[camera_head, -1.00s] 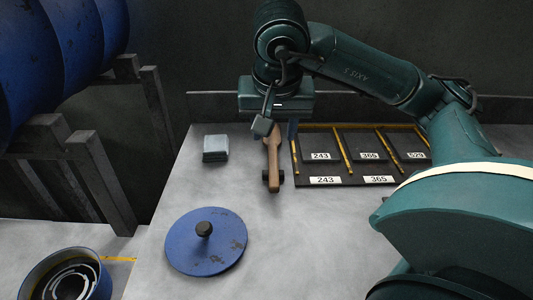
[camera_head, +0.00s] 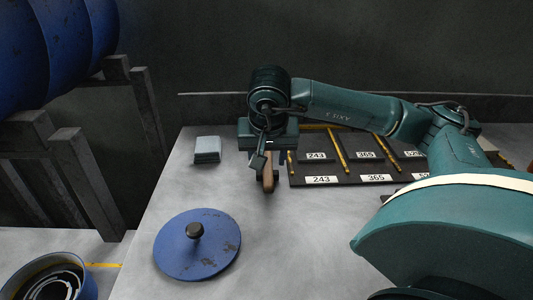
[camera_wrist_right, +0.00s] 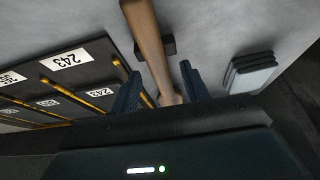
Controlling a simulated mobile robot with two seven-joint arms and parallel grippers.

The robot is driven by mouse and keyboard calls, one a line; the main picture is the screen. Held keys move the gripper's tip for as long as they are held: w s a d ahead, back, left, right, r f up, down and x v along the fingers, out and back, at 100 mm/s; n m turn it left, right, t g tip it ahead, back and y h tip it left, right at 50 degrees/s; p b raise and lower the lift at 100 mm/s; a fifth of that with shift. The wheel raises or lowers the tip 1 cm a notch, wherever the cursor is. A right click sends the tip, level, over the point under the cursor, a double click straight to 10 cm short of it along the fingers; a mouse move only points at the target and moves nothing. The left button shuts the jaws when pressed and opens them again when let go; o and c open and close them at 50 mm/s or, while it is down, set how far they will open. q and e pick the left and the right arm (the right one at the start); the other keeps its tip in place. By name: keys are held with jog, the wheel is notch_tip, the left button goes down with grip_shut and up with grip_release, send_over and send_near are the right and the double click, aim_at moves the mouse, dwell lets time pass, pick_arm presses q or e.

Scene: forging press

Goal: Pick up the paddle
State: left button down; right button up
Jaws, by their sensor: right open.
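The paddle (camera_head: 269,182) has a brown wooden handle and lies on the grey table, left of the dark labelled tray. In the head view my right gripper (camera_head: 266,160) is over its far part and hides much of it. In the right wrist view the paddle (camera_wrist_right: 148,40) runs in between the two blue fingers of my right gripper (camera_wrist_right: 161,87). The fingers are open, one on either side of the handle, with a gap visible. A small dark block (camera_wrist_right: 168,46) sits under or beside the handle. My left gripper is not in view.
The dark tray (camera_head: 340,178) with number labels and yellow dividers lies to the right. A small grey stack (camera_head: 207,150) stands to the left. A blue round lid (camera_head: 197,252) lies nearer on the table. A blue drum (camera_head: 85,285) is at the lower left.

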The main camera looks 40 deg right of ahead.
jog(key=shift+f, duration=0.25)
jog(key=shift+c, duration=0.5)
grip_shut()
